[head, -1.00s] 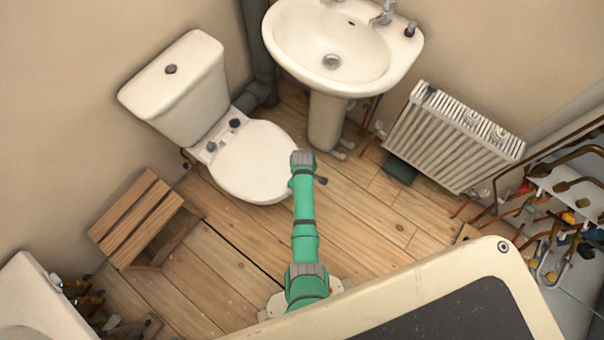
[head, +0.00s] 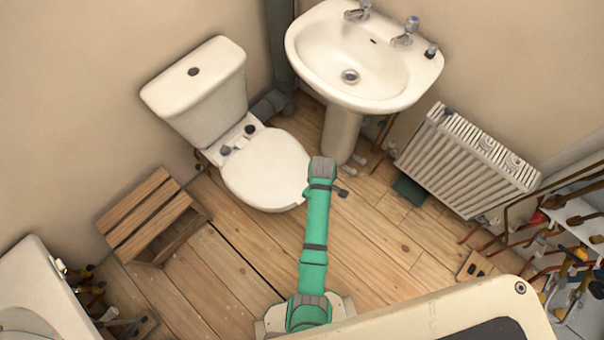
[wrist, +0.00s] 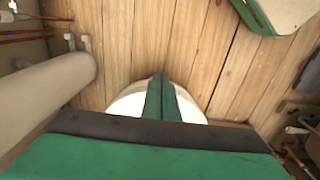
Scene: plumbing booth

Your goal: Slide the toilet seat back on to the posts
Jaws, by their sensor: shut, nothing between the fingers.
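The white toilet seat (head: 265,170) lies closed over the bowl of the toilet (head: 198,95). Two dark grey posts (head: 225,150) (head: 250,130) stand at the rear of the seat, near the cistern; I cannot tell how the hinge sits on them. My green arm reaches up to the seat's right front edge and hides the gripper in the head view. In the wrist view my gripper (wrist: 158,88) is shut and empty, its fingers in front of the white rounded seat (wrist: 127,100). Contact cannot be told.
The washbasin (head: 365,55) and its pedestal (head: 341,135) stand right of the toilet; the pedestal (wrist: 50,92) is close in the wrist view. A wooden step (head: 145,215) is at left, a radiator (head: 465,160) at right.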

